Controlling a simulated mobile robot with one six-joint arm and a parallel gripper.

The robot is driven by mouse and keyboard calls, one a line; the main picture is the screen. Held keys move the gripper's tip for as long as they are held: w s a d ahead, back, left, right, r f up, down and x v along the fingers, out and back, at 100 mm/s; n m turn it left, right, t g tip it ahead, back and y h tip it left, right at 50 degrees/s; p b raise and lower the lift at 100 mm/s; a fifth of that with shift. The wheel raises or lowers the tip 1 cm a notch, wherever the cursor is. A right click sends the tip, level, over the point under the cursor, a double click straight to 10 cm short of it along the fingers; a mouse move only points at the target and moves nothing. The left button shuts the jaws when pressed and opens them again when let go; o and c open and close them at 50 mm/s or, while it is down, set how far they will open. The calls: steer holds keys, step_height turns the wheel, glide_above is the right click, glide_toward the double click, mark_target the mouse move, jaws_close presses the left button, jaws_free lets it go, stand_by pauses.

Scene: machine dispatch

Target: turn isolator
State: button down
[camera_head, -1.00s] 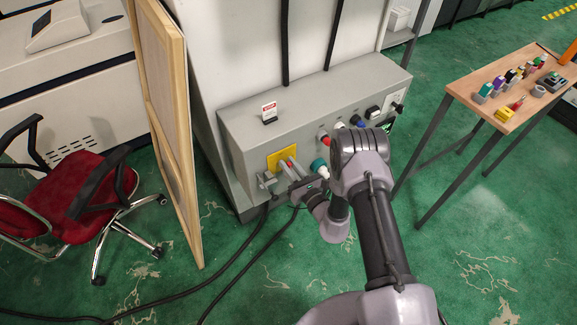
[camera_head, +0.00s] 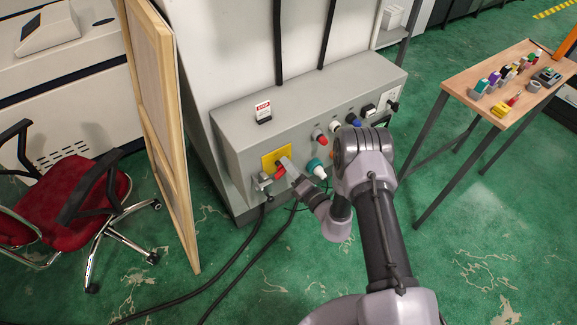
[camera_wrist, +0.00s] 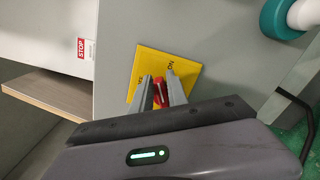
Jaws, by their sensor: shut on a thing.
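The other lettering, at left, is partly hidden. The plate also shows in the head view (camera_head: 270,160), on the front of a grey box. My gripper (camera_wrist: 161,90) is shut on the red handle, one grey finger on each side. In the wrist view the plate looks slightly tilted relative to the fingers. In the head view my gripper (camera_head: 284,170) covers part of the plate and handle.
The grey box (camera_head: 228,150) carries a teal-and-white plug (camera_head: 316,168) right of my gripper and several coloured knobs. Cables hang below. A wooden-framed panel (camera_head: 170,130) stands at left, a bench (camera_head: 463,82) at right.

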steer(key=m, duration=0.1)
steer(key=f+m, duration=0.1)
steer(key=m, duration=0.1)
steer(key=m+b, duration=0.1)
steer(key=m, duration=0.1)
steer(key=shift+s+f, duration=0.2)
steer(key=shift+f, duration=0.2)
steer(key=shift+a+m, duration=0.1)
steer(key=shift+m, duration=0.3)
steer(key=c, duration=1.4)
jaws_free()
steer(key=shift+a+r, duration=0.1)
steer(key=shift+a, duration=0.05)
steer(key=shift+c, duration=0.2)
steer(key=shift+r, duration=0.1)
steer(key=shift+d, duration=0.2)
steer(key=p+v, duration=0.5)
steer(key=v, duration=1.2)
steer(key=shift+d, duration=0.15)
